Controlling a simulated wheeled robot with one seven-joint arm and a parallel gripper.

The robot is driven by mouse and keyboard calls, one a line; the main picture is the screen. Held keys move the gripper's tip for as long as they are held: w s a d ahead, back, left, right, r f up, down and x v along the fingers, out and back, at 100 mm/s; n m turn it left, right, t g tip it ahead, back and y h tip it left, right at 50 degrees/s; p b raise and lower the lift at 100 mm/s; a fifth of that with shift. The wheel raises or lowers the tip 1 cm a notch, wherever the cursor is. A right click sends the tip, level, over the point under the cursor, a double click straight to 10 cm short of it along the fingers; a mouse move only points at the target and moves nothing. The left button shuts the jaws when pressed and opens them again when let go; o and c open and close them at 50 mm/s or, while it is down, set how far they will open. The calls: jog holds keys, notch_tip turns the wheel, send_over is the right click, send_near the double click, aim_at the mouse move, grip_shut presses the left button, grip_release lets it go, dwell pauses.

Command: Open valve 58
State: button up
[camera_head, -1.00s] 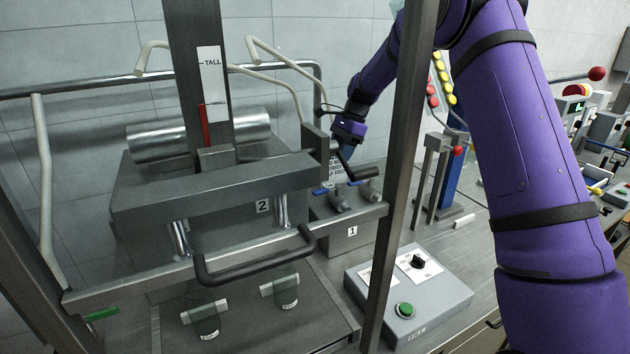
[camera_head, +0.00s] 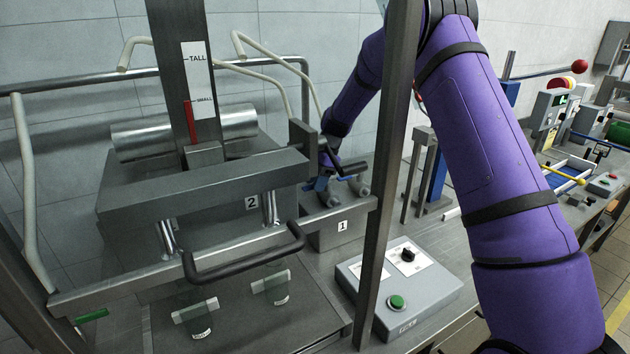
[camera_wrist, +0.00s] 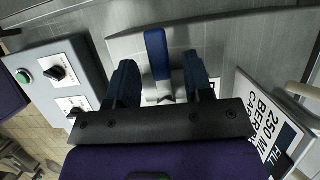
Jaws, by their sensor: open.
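A blue lever handle (camera_wrist: 157,55) on a pale metal valve body shows in the wrist view. No number 58 is legible on it. My gripper (camera_wrist: 159,82) is open, its two dark blue fingers on either side of the lever's lower part, with gaps visible. I cannot tell how deep the fingers reach around it. In the head view my gripper (camera_head: 333,172) is at the small valves on the grey block marked 1 (camera_head: 340,240), partly hidden behind the black handle and frame. A blue handle (camera_head: 318,184) shows there beside it.
The press marked 2 (camera_head: 200,190) with a black bar handle (camera_head: 245,262) is at left. A "250 ML" sign (camera_wrist: 268,125) is close to my gripper.

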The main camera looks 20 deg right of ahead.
grip_shut()
jog(key=shift+s+n, duration=0.1)
jog(key=shift+n, duration=0.3)
jog(key=n, duration=0.1)
jog(key=s+n+g+h, duration=0.1)
jog(key=n, duration=0.1)
jog(key=shift+s+d+n+g, duration=0.15)
jog(key=shift+d+n+g, duration=0.15)
jog(key=n, duration=0.2)
jog(key=s+d+n+g+h, duration=0.1)
jog(key=n, duration=0.1)
jog(key=shift+s+d+n, duration=0.1)
jog(key=shift+n, duration=0.2)
jog(key=n, duration=0.1)
jog(key=d+n+h, duration=0.1)
jog(key=n, duration=0.1)
jog(key=n+g, duration=0.1)
jog(key=shift+s+d+h, duration=0.3)
jog(key=shift+s, duration=0.05)
jog(key=shift+d+n+h, duration=0.3)
jog(key=shift+n, duration=0.55)
jog(key=shift+d+n+h, duration=0.25)
jog(key=shift+n+h, duration=0.05)
jog(key=shift+n, duration=0.5)
jog(key=shift+d+n+h, duration=0.3)
jog(key=shift+n, duration=0.55)
jog(key=shift+d, duration=0.1)
